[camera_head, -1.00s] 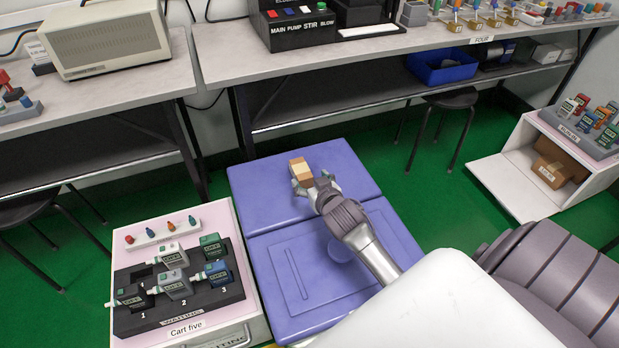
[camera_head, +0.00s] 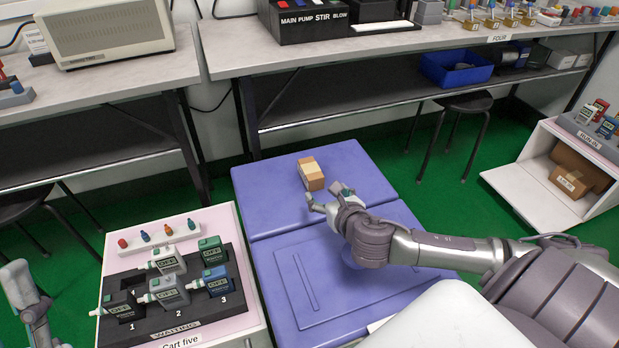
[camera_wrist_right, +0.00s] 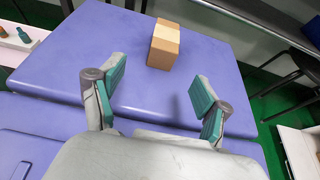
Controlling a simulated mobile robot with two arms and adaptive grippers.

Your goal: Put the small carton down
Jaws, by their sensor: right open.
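The small carton (camera_head: 311,174) is a brown box with a paler band. It rests on the far part of the blue-purple top (camera_head: 262,190). My right gripper (camera_head: 328,199) is just in front of it, open and apart from it. In the right wrist view the carton (camera_wrist_right: 163,45) stands beyond the open fingers (camera_wrist_right: 157,95), with bare blue surface between. Part of my left arm (camera_head: 25,290) shows at the left edge of the head view; its fingertips cannot be made out clearly.
A pink-topped cart with a black rack of several handheld testers (camera_head: 170,290) stands left of the blue top. A bench (camera_head: 400,55) runs behind. A white shelf unit (camera_head: 530,195) with larger cartons (camera_head: 572,182) is at the right. The blue top around the carton is clear.

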